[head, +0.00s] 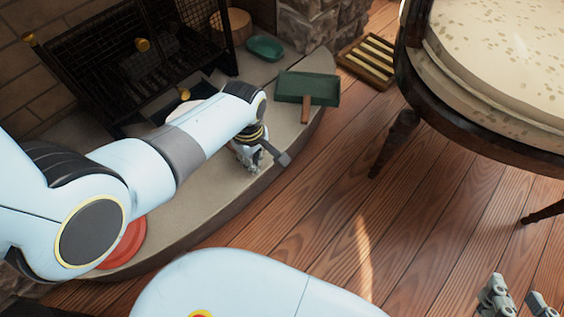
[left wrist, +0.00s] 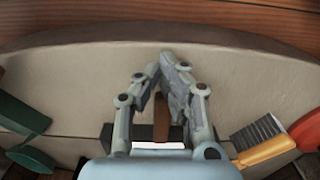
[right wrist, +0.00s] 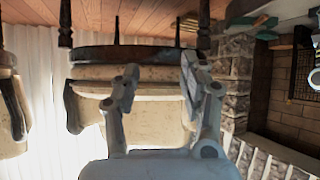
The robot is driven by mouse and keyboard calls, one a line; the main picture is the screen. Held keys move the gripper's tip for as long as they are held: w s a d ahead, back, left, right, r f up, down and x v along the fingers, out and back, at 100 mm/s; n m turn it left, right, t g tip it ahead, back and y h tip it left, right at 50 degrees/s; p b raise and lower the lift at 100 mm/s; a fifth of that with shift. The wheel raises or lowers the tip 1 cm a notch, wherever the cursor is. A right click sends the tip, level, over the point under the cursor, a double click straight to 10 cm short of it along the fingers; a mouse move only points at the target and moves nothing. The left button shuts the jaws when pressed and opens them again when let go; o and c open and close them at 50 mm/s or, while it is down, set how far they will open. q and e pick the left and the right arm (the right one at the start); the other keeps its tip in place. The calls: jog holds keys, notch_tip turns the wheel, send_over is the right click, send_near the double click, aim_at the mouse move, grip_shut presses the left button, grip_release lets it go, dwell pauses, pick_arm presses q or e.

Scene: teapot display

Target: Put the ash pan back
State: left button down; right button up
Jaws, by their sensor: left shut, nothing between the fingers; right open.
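The dark ash pan (head: 203,88) appears to lie at the front of the fireplace, largely hidden behind my left arm. In the left wrist view a dark edge (left wrist: 107,137), probably the pan's, shows behind the gripper. My left gripper (head: 252,165) is shut and empty, low over the pale hearth. Its fingertips also show in the left wrist view (left wrist: 164,72). A brown bar (left wrist: 161,120) shows between the finger linkages, not gripped. My right gripper (head: 516,302) is open and empty above the floor at lower right; it also shows in the right wrist view (right wrist: 160,82).
A green dustpan (head: 308,88) and green bowl (head: 264,47) are on the hearth's right side. A yellow-handled brush (left wrist: 262,148) and red object (head: 125,245) are on the other side. A slatted wooden rack (head: 368,60) and cushioned chair (head: 500,60) stand right. Floor between is clear.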

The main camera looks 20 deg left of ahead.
pick_arm(q)
jog(key=w+a, duration=0.1)
jog(key=a, duration=0.2)
jog(key=w+a, duration=0.1)
jog(key=a, duration=0.2)
jog(key=w+a, duration=0.1)
jog(key=a, duration=0.3)
jog(key=shift+w+a, duration=0.1)
jog(key=shift+w, duration=0.25)
jog(key=a, duration=0.2)
jog(key=w+a, duration=0.1)
jog(key=a, duration=0.1)
jog(key=w+a, duration=0.1)
jog(key=a, duration=0.1)
jog(key=shift+w+a+b, duration=0.15)
jog(key=shift+a+b, duration=0.15)
jog(key=shift+b, duration=0.05)
jog(key=shift+w+a, duration=0.15)
jog(key=shift+a, duration=0.1)
pick_arm(e)
jog(key=shift+s+f, duration=0.35)
jog(key=shift+s, duration=0.05)
pick_arm(q)
jog(key=shift+d, duration=0.1)
pick_arm(e)
jog(key=shift+w, duration=0.1)
